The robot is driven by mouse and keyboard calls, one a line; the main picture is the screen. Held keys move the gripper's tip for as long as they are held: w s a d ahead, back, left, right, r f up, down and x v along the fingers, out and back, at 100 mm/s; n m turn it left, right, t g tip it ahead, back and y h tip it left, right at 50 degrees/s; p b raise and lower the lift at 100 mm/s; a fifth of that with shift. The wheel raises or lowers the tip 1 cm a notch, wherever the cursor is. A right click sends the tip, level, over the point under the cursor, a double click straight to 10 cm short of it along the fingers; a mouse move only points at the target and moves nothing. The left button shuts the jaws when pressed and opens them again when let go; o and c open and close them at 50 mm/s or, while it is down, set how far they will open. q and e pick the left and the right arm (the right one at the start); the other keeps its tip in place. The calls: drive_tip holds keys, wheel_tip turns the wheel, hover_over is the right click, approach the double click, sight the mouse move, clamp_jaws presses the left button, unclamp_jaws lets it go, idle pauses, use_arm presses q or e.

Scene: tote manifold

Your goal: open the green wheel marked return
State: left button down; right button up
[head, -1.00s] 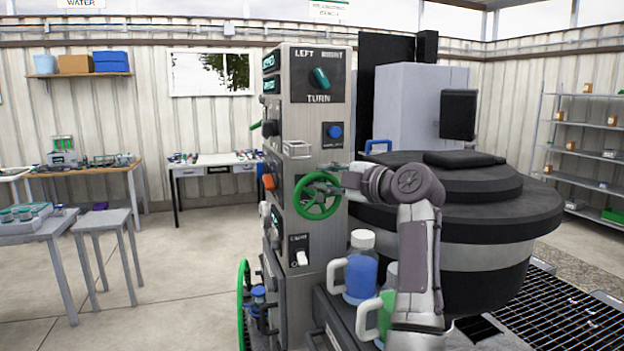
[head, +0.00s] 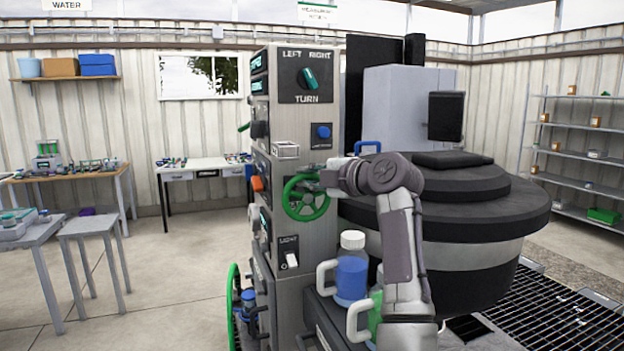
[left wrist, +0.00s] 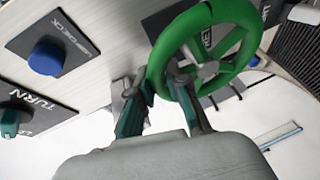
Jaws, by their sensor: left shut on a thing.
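A green spoked wheel (head: 306,212) is mounted on the front of the grey control column (head: 318,135). In the left wrist view the wheel (left wrist: 236,62) is large, and my gripper's two dark green fingers (left wrist: 160,100) stand on either side of the rim's lower left part. The gripper and wrist hide part of the wheel in the head view. My right gripper is in neither view.
Above the wheel are a clear box (head: 286,150), a blue button (head: 322,131) and a green TURN knob (head: 309,78). A light switch (head: 291,260) is below. A blue bottle (head: 351,275) stands below my arm. Another green wheel (head: 232,305) is at the column's lower left.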

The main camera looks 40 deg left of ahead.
use_arm(q)
drive_tip(key=shift+s+n, duration=0.15)
drive_tip(key=shift+n, duration=0.15)
drive_tip(key=shift+a, duration=0.1)
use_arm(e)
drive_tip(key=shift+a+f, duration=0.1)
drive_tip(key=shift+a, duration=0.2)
use_arm(q)
drive_tip(key=c, duration=1.4)
unclamp_jaws()
drive_tip(key=shift+a, duration=0.1)
drive_tip(key=shift+d, duration=0.2)
drive_tip(key=d+r, duration=0.1)
drive_tip(key=d, duration=0.6)
drive_tip(key=shift+s+r, duration=0.2)
drive_tip(key=shift+s, duration=0.1)
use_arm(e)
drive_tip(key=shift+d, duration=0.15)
